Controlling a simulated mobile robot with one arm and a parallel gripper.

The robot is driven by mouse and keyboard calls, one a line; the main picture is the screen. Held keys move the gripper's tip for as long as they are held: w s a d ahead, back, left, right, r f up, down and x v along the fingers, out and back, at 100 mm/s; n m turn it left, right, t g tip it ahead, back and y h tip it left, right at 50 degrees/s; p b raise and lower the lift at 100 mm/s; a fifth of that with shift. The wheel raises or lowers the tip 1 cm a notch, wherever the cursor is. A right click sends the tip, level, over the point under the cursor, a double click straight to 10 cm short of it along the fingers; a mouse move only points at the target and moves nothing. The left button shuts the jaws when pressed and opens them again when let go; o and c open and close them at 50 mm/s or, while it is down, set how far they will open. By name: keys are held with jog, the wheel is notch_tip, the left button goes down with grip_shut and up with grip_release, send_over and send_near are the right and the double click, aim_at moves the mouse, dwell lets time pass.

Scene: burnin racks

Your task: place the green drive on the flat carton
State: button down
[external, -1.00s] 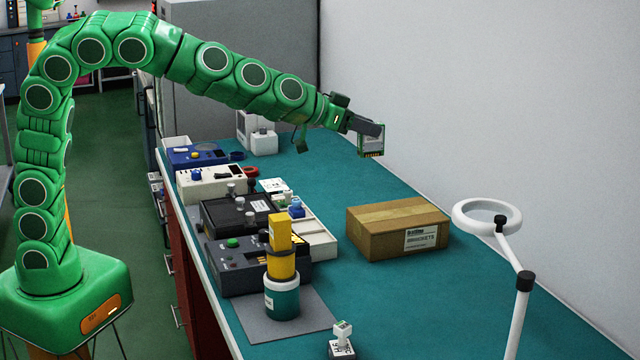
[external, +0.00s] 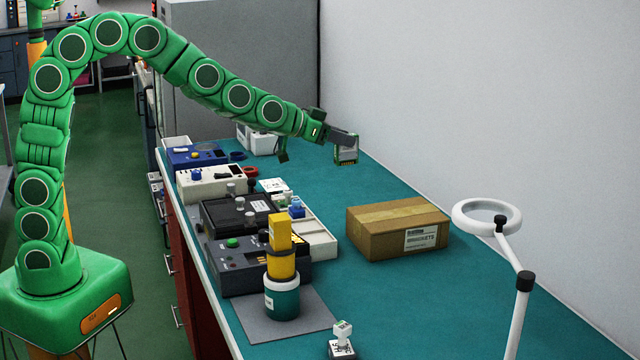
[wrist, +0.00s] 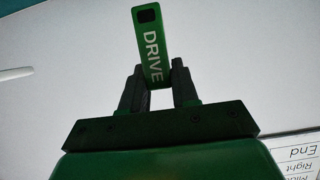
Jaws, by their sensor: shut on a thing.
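The green drive (external: 345,152) is a small green-edged block hanging from my gripper (external: 352,138) in the external view. It is in the air over the far part of the bench, behind and left of the carton. In the wrist view my gripper (wrist: 159,88) is shut on the drive (wrist: 151,45), whose green edge reads "DRIVE". The flat carton (external: 397,229) is a closed brown cardboard box with a taped top and a white label. It stands on the teal bench, apart from the drive, with nothing on its top.
A ring lamp (external: 487,217) on a white arm stands right of the carton. Instruments (external: 255,265) line the bench's left side, with a stacked teal and yellow cylinder (external: 282,300) in front. The bench between the carton and the wall (external: 490,100) is clear.

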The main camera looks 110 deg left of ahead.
jog(key=shift+w+f, duration=0.1)
jog(key=shift+f, duration=0.6)
jog(key=w+d+x, duration=0.1)
jog(key=x, duration=0.9)
send_over(393, 214)
notch_tip(393, 214, down, 6)
jog(key=shift+f, duration=1.5)
jog(key=shift+f, duration=0.15)
jog(key=c, duration=0.8)
grip_release()
jog(key=shift+c, duration=0.2)
